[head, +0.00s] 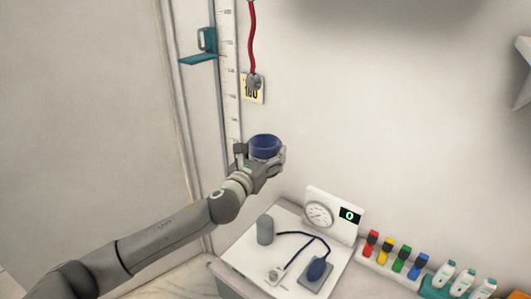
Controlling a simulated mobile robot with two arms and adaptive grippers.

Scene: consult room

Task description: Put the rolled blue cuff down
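The rolled blue cuff (265,146) is held up in front of the wall, near the height scale. My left gripper (264,152) is shut on it, with a finger on either side of the roll. The cuff is above the white board, clear of it. My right gripper is not in view.
Below is a white board (246,262) with a grey cylinder (265,230), a dark tube, a blue bulb (318,269) on a grey pad and an upright dial gauge (319,215). A height scale (229,80) and a red cord (252,40) are behind.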

